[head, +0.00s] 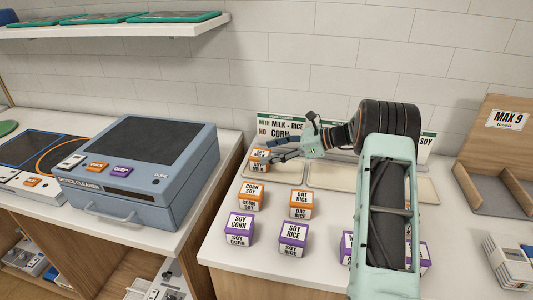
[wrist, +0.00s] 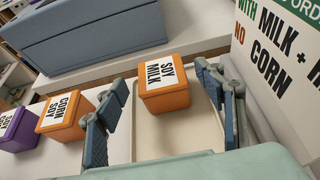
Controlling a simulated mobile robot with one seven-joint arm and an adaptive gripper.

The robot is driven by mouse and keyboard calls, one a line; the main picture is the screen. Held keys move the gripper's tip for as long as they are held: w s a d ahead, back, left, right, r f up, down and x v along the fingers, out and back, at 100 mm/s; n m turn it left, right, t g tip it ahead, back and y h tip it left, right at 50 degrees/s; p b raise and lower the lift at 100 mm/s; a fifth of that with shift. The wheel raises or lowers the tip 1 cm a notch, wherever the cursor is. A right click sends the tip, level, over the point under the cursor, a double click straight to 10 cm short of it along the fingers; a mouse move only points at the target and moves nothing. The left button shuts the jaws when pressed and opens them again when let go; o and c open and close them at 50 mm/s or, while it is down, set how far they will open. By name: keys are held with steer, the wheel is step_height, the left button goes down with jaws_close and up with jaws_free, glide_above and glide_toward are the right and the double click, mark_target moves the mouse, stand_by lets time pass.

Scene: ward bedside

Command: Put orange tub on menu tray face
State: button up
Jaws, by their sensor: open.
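An orange tub labelled SOY MILK (wrist: 166,98) sits at one end of a cream tray (wrist: 190,134) in the wrist view; in the head view this tub (head: 259,161) is partly behind my fingers. My gripper (head: 283,148) is open, its two fingers on either side of that tub in the wrist view (wrist: 160,80), with gaps showing. A menu sign reading WITH MILK + RICE, NO CORN (head: 272,127) stands behind the tray. Other orange tubs, CORN SOY (head: 250,197) and OAT RICE (head: 301,204), stand on the counter in front.
Purple tubs SOY CORN (head: 239,229) and SOY RICE (head: 293,239) stand nearer the front; others are partly behind my arm. A blue device cleaner (head: 140,170) is on the left. A second tray (head: 333,176) and a wooden MAX 9 stand (head: 500,135) lie to the right.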

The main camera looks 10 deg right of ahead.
steer(key=v, duration=1)
steer(key=shift+d, duration=0.2)
steer(key=shift+s, duration=0.15)
